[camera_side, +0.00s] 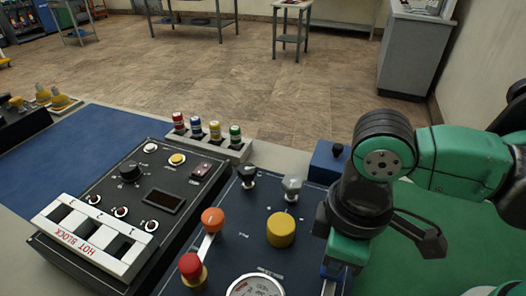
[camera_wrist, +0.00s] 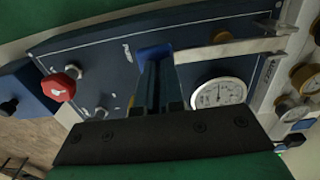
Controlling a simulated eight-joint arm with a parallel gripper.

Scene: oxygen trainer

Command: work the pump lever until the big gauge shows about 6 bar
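The pump lever shows in the wrist view as a pale metal bar (camera_wrist: 230,50) with a bright blue grip (camera_wrist: 155,52) at its left end. My gripper (camera_wrist: 157,70) has its fingers close together at this grip and appears shut on it. In the side view my gripper (camera_side: 342,262) hangs low over the panel's right edge, and its fingertips are hidden or cut off. The big gauge (camera_wrist: 218,93), with a white round dial, lies just right of my fingers in the wrist view. It is cut by the bottom edge in the side view (camera_side: 257,288). Its reading is too small to tell.
The dark panel carries an orange knob (camera_side: 212,219), a red knob (camera_side: 190,266), a yellow knob (camera_side: 281,229) and a grey knob (camera_side: 292,187). A hot block unit (camera_side: 130,205) stands at left. A blue box (camera_side: 328,165) stands behind my gripper.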

